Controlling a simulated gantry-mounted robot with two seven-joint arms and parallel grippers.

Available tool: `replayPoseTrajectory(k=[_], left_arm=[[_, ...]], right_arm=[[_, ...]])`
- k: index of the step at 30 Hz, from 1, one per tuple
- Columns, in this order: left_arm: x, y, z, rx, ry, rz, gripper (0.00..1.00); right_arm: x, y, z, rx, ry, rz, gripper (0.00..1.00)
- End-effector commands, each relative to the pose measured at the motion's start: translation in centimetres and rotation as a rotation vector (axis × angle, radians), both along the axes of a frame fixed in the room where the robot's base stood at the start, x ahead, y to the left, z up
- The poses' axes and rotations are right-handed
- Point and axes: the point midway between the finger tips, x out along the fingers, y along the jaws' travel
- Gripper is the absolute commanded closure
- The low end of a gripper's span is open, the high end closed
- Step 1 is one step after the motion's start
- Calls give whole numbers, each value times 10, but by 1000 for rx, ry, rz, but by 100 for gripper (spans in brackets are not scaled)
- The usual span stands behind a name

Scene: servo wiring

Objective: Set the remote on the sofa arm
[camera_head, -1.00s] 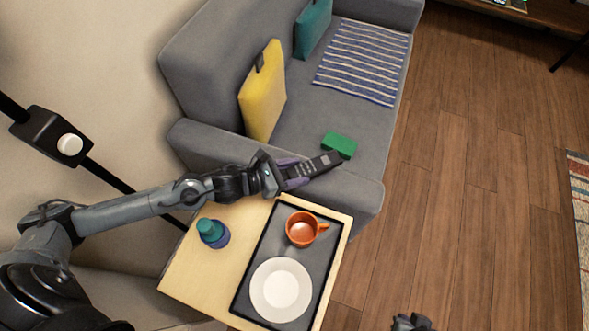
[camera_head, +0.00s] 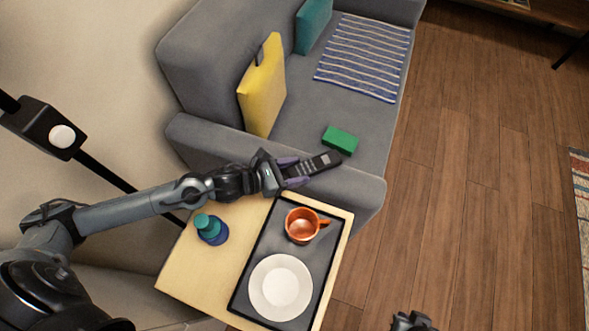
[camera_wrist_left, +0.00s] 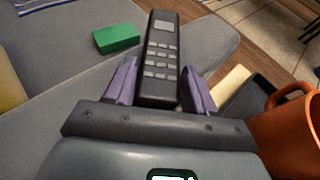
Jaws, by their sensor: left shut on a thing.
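The remote (camera_head: 318,164) is a long black handset with grey buttons. My left gripper (camera_head: 294,172) is shut on its near end, with the purple fingers on either side. The remote also shows between the fingers in the left wrist view (camera_wrist_left: 161,62). It lies over the grey sofa arm (camera_head: 352,189), pointing toward the seat side; I cannot tell whether it touches the arm. At the bottom of the head view a small dark part of my right gripper (camera_head: 412,321) shows; its fingers cannot be made out.
A green block (camera_head: 340,139) lies on the seat close to the remote. A yellow cushion (camera_head: 262,88) leans on the backrest. The side table (camera_head: 195,268) bears a blue-green bottle (camera_head: 210,229) and a dark tray (camera_head: 262,244) with an orange mug (camera_head: 302,226) and a white plate (camera_head: 281,287).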

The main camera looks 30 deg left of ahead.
Motion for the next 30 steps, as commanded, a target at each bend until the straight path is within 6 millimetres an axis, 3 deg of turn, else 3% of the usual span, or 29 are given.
replayPoseTrajectory(k=[13,14,18,19,30], left_arm=[[0,0,-9,0,-1,0,83],[0,0,-8,0,-1,0,41],[0,0,-8,0,-1,0,19],[0,0,-8,0,-1,0,15],[0,0,-5,1,-1,0,15]], right_arm=[[0,0,-9,2,0,-2,100],[0,1,-7,2,0,-1,100],[0,1,-7,5,0,-4,100],[0,1,-7,7,0,-4,100],[0,2,-4,9,0,-6,100]])
